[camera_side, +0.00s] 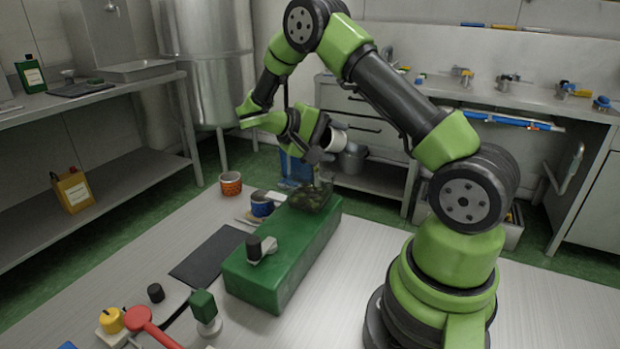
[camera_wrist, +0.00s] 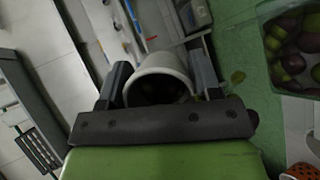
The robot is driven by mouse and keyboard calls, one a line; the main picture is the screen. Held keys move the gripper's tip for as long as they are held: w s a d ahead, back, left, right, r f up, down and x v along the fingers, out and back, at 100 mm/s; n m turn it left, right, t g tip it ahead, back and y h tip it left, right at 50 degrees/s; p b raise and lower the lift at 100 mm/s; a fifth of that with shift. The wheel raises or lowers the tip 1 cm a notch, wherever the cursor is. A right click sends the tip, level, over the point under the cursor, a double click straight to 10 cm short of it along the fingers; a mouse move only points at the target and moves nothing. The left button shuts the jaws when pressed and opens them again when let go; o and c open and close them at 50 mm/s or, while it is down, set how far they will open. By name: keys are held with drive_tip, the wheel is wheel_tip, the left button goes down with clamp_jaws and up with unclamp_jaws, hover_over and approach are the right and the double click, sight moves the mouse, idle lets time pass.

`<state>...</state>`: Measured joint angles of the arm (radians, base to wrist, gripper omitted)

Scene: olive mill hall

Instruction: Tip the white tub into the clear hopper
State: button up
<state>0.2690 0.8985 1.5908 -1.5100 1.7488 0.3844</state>
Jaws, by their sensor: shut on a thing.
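The white tub (camera_side: 339,126) is held in my gripper (camera_side: 322,146), above the clear hopper. In the wrist view the tub (camera_wrist: 160,64) sits between the two fingers (camera_wrist: 160,85); I see into its mouth, with dark contents inside. In the side view the tub looks tilted, but the arm partly hides it and the exact angle is unclear. The clear hopper (camera_side: 312,197) stands on the far end of a green block and holds dark and green olives. In the wrist view the hopper (camera_wrist: 268,48) is at the right, apart from the tub.
The green block (camera_side: 290,255) carries a dark-knobbed fitting (camera_side: 261,249). An orange cup (camera_side: 230,183) and a blue cup (camera_side: 262,204) stand beside it. A dark mat (camera_side: 208,255) lies left, with a red-handled tool (camera_side: 145,322) in front. The table right of the block is clear.

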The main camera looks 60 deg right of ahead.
drive_tip(key=shift+a+f+g+h, duration=0.1)
drive_tip(key=shift+f+g+h, duration=0.2)
drive_tip(key=shift+f+h, duration=0.15)
idle(0.8)
drive_tip(key=shift+w+a+r+m+g+h, duration=0.15)
drive_tip(key=shift+a+m+g+h, duration=0.05)
drive_tip(key=shift+a+h, duration=0.2)
drive_tip(key=shift+w+a+r+m+g+h, duration=0.1)
drive_tip(key=shift+a+m+g+h, duration=0.1)
drive_tip(key=shift+a+h, duration=0.15)
idle(0.9)
drive_tip(key=shift+a+r+m+g+h, duration=0.1)
drive_tip(key=shift+r+m+g+h, duration=0.2)
drive_tip(key=shift+h, duration=0.5)
idle(0.8)
drive_tip(key=shift+r, duration=0.15)
idle(0.3)
